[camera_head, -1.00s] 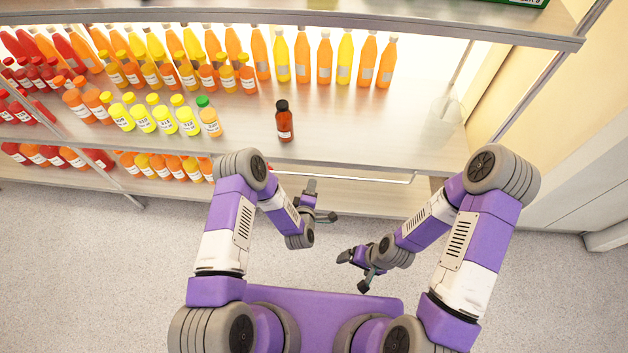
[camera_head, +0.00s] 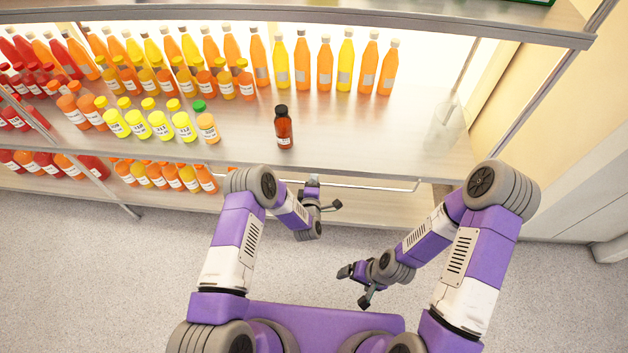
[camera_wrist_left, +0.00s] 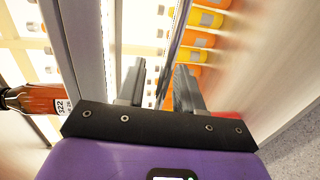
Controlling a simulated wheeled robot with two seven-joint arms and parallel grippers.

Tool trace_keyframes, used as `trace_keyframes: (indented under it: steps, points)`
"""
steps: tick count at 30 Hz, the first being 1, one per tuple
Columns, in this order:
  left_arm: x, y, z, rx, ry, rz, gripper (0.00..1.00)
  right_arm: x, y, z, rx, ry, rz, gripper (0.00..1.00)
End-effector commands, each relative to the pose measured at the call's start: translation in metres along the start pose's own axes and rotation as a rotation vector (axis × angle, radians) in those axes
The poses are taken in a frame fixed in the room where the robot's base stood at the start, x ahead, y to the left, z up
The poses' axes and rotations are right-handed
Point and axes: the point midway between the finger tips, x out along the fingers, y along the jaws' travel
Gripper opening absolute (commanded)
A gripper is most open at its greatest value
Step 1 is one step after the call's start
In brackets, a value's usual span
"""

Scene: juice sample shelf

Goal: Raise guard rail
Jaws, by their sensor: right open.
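The guard rail (camera_head: 372,187) is a thin pale metal bar running along the front of the middle shelf (camera_head: 370,135), below the shelf's front edge. Its left part is hidden behind my left arm. My left gripper (camera_head: 325,194) is near the rail, in front of the shelf. In the left wrist view my left gripper (camera_wrist_left: 158,88) has its two fingers apart, with a thin dark bar, seemingly the rail (camera_wrist_left: 175,48), running between them. I cannot tell whether they touch it. My right gripper (camera_head: 354,287) is open and empty, lower and away from the shelf.
A dark brown bottle (camera_head: 283,128) stands alone near the shelf's front edge; it also shows in the left wrist view (camera_wrist_left: 35,99). Rows of juice bottles (camera_head: 160,125) fill the left and back. The shelf's right part is clear, except a faint transparent object near its right end.

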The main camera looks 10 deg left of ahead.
Motion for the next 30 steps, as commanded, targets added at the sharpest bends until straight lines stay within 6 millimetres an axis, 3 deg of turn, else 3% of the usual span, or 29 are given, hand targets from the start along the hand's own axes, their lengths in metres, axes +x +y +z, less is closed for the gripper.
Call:
trace_keyframes:
  steps: [3, 10, 22, 30]
  points:
    - [0.000, 0.000, 0.000, 0.000, 0.000, 0.000, 0.33, 0.000, 0.000, 0.000, 0.000, 0.000, 0.000, 0.90]
    - [0.000, 0.000, 0.000, 0.000, 0.000, 0.000, 0.00, 0.000, 0.000, 0.000, 0.000, 0.000, 0.000, 0.90]
    - [-0.001, 0.000, 0.000, 0.000, 0.001, -0.007, 0.00, -0.001, -0.001, 0.000, 0.000, 0.000, 0.000, 0.90]
    - [-0.009, 0.000, -0.001, -0.001, 0.002, -0.110, 0.00, -0.015, -0.006, 0.001, 0.000, 0.000, 0.000, 0.90]
